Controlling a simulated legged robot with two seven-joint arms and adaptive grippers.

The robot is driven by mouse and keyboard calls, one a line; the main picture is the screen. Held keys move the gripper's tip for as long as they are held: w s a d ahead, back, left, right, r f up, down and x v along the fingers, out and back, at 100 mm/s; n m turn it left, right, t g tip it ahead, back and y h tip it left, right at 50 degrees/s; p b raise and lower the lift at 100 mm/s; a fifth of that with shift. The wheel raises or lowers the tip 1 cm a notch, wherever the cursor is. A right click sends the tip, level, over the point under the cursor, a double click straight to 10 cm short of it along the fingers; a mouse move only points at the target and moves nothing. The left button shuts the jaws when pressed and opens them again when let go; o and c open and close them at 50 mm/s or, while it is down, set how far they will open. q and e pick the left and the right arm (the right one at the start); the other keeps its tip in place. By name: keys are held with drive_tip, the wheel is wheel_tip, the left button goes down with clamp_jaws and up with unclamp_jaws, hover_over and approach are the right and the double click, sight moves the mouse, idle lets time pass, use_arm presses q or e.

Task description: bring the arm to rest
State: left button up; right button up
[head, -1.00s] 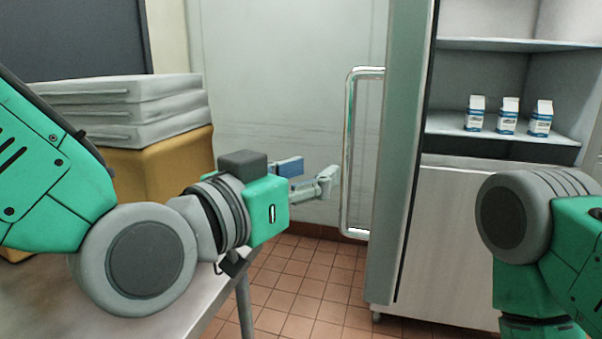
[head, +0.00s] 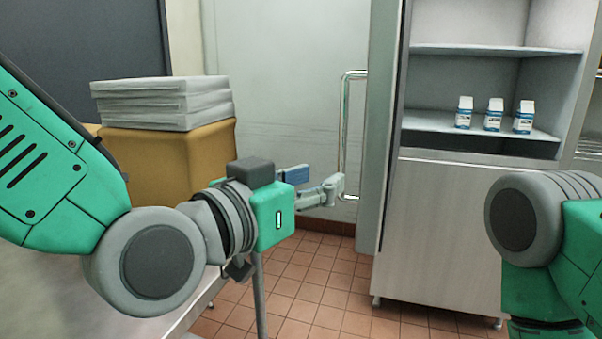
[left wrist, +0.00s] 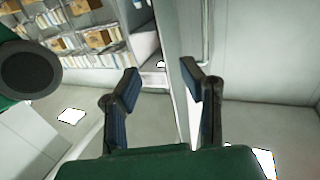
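My left arm comes in from the left in the head view, with its gripper (head: 318,188) pointing right, in front of the chrome door handle (head: 347,135) in the picture. In the left wrist view the two fingers of the left gripper (left wrist: 158,82) stand apart with nothing between them. My right arm shows at the right edge of the head view, but its gripper is out of the frame.
An open steel cabinet (head: 440,215) stands ahead, with several small cartons, one of them a blue-white carton (head: 494,115), on its shelf. Grey stacked boxes (head: 165,103) rest on a yellow block (head: 190,155) at left. Tiled floor (head: 320,270) is free between.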

use_arm(q)
drive_tip(key=s+a+f+n+g+y, duration=0.15)
drive_tip(key=a+f, duration=0.25)
drive_tip(key=f, duration=0.7)
drive_tip(key=a+f+n+g+y, duration=0.25)
drive_tip(key=a+f, duration=0.25)
drive_tip(key=f, duration=0.6)
drive_tip(key=s+a+f+n+g+y, duration=0.1)
drive_tip(key=a+f+g+y, duration=0.2)
drive_tip(key=f, duration=0.8)
drive_tip(key=s+a+f+n+g+y, duration=0.1)
drive_tip(key=s+a+f+g+y, duration=0.1)
drive_tip(key=s+a+f, duration=0.7)
drive_tip(key=s+a+f+n+g+y, duration=0.1)
drive_tip(key=s+a+f+g, duration=0.3)
drive_tip(key=s+a+f, duration=0.4)
drive_tip(key=s+f+y, duration=0.1)
drive_tip(key=s, duration=0.3)
drive_tip(key=shift+s+a, duration=0.25)
drive_tip(key=shift+a, duration=0.1)
drive_tip(key=shift+f, duration=0.1)
